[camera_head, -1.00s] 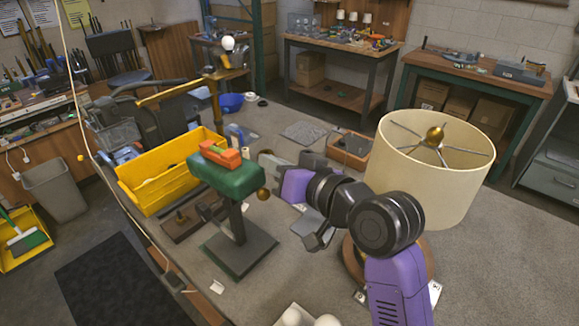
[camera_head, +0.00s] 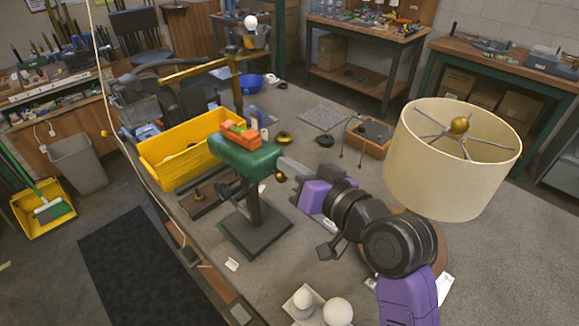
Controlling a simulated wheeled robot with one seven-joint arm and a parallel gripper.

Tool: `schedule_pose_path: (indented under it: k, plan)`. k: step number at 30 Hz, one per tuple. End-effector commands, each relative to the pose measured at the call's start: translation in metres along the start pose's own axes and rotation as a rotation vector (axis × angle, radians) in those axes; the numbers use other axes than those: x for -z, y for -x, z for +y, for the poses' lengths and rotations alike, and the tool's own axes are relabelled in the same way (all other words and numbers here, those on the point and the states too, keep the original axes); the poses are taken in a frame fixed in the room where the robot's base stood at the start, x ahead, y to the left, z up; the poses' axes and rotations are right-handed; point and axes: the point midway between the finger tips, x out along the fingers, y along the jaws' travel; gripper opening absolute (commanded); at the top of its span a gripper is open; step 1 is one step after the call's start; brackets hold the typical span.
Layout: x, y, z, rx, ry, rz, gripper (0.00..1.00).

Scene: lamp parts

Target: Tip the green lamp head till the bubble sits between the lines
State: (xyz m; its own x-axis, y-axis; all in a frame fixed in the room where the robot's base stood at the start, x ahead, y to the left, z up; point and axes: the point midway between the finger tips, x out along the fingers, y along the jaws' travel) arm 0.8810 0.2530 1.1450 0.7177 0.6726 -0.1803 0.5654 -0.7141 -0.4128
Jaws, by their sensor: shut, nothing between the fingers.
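The green lamp head (camera_head: 244,157) sits on a dark post above a square dark green base (camera_head: 256,231), on the grey-topped bench. An orange level (camera_head: 241,134) lies on top of the head. Its bubble and lines are too small to read. A small brass knob (camera_head: 280,177) shows at the head's right end. My gripper (camera_head: 286,165) is shut and empty, its fingertips pointing left at the right end of the head. I cannot tell whether they touch it.
A yellow bin (camera_head: 170,168) stands behind and left of the lamp. A cream lampshade (camera_head: 440,175) stands close on the right of my arm. White bulbs (camera_head: 337,311) are at the front edge. Grey bench top is free behind my gripper.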

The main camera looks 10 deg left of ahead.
Motion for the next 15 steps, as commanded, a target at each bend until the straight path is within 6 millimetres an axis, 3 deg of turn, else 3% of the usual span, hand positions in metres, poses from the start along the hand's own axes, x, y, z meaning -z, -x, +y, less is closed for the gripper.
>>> schedule_pose_path:
  k: [8,15]
  plan:
    - [-0.018,0.003,0.009,0.036,-0.013,0.069,0.00]
    - [-0.018,0.007,0.010,0.055,-0.020,0.109,0.00]
